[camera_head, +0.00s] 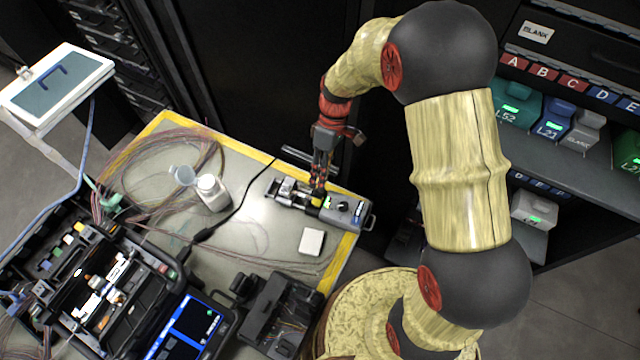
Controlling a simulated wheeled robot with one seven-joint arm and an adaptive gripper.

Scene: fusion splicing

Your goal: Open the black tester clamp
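The tester (343,212) is a long grey device near the table's far right edge. Its left part has light metal and dark clamp pieces (290,191). Its right end has a dark knob and small coloured marks. My gripper (318,188) points down over the middle of the tester, with its fingertips at or just above the clamp area. The fingers look close together, but their gap is too small to judge. I cannot tell whether they touch the clamp, which they partly hide, or whether the clamp is open.
A white bottle (212,193) and a white square pad (312,242) stand on the table (262,232). Thin fibres loop at the left. A black splicer case (110,290) fills the lower left, with a dark device (275,312) beside it. Racks stand behind.

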